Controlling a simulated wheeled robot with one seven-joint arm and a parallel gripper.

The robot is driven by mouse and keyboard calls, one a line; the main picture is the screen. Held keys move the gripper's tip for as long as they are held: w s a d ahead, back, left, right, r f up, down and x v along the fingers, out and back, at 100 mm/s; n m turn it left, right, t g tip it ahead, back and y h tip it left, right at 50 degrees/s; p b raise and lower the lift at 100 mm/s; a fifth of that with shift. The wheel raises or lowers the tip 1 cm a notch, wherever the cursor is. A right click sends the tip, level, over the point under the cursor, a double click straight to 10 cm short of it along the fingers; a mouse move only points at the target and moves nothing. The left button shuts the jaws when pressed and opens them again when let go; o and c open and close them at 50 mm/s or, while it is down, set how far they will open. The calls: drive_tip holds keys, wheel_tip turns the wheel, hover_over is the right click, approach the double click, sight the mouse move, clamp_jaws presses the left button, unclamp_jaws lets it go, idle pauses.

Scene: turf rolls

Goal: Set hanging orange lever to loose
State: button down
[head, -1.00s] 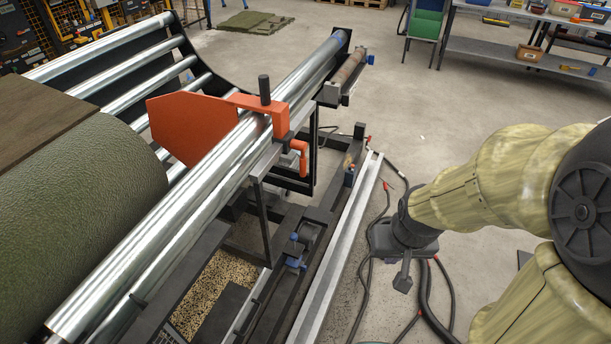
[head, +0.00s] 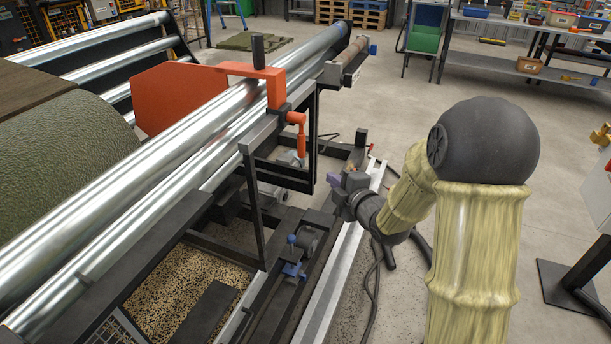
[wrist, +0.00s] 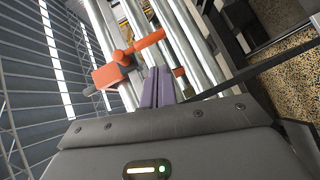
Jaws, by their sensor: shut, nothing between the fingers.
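The orange lever (head: 301,140) hangs straight down from its elbow at the end of the orange bracket (head: 274,88), beside the steel rollers. In the wrist view an orange rod (wrist: 148,41), which looks like this lever, lies just beyond my fingertips. My gripper (head: 334,180) is right of and slightly below the lever in the head view. Its purple fingers (wrist: 158,84) are together and empty. They look apart from the lever, though the exact gap is hard to judge. The large orange plate (head: 178,98) stands behind the rollers.
Long steel rollers (head: 160,150) run diagonally beside a green turf roll (head: 65,170). A dark frame post (head: 252,205) stands left of my gripper. A pale rail (head: 335,285) runs below my arm. Open floor lies to the right, with a shelf bench (head: 520,70) at the back.

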drive_tip(key=a+n+y, duration=0.1)
drive_tip(key=a+f+n+t+y+b, duration=0.1)
drive_tip(key=n, duration=0.1)
drive_tip(key=shift+w+a+y, duration=0.2)
drive_tip(key=shift+a+y, duration=0.05)
drive_tip(key=shift+y, duration=0.15)
drive_tip(key=shift+f, duration=0.1)
drive_tip(key=w+d+x, duration=0.1)
drive_tip(key=d+x, duration=0.1)
drive_tip(key=x, duration=1.1)
drive_tip(key=shift+w+p, duration=0.25)
drive_tip(key=shift+p, duration=0.1)
drive_tip(key=shift+d, duration=0.1)
drive_tip(key=shift+w+d+f+n+b, duration=0.1)
drive_tip(key=shift+f+n+b, duration=0.1)
drive_tip(key=shift+n+b, duration=0.35)
